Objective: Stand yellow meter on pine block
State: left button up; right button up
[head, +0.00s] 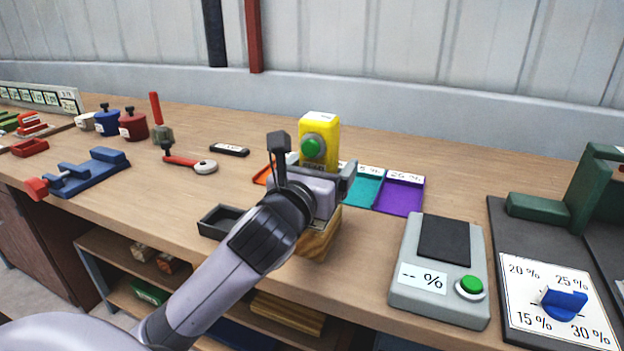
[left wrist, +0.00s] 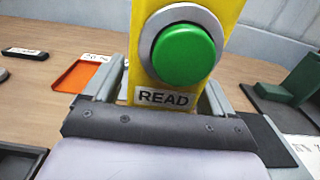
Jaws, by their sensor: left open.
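The yellow meter (head: 322,133) stands upright, with a green button facing me. In the left wrist view the yellow meter (left wrist: 140,60) fills the middle, its READ label just beyond the palm. The pine block (head: 318,243) shows below my left gripper, mostly hidden by it. My left gripper (head: 316,172) is open, with one finger on each side of the meter's lower part; the fingers also show in the left wrist view (left wrist: 165,88). The meter's base is hidden, so I cannot tell whether it touches the block. My right gripper is not in view.
A small black tray (head: 216,222) lies left of the block. Teal (head: 364,190) and purple (head: 400,197) trays lie behind to the right. A grey percent device (head: 407,298) and a blue-knob dial panel (head: 540,325) are at the right.

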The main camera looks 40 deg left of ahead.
pick_arm(q)
jog(key=p+v, duration=0.1)
jog(key=v, duration=0.4)
jog(key=shift+s+d, duration=0.1)
jog(key=shift+s, duration=0.05)
jog(key=shift+s+r+p, duration=0.25)
jog(key=shift+s+p, duration=0.3)
jog(key=shift+p, duration=0.65)
jog(key=shift+f+p+v, duration=0.1)
jog(key=shift+p+v, duration=1.3)
jog(key=shift+p, duration=0.2)
jog(key=shift+f+p+v, duration=0.15)
jog(key=shift+p+v, duration=1.2)
jog(key=shift+p, duration=0.2)
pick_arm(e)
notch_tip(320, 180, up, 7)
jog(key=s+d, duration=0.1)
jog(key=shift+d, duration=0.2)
pick_arm(q)
jog(key=shift+d, duration=0.15)
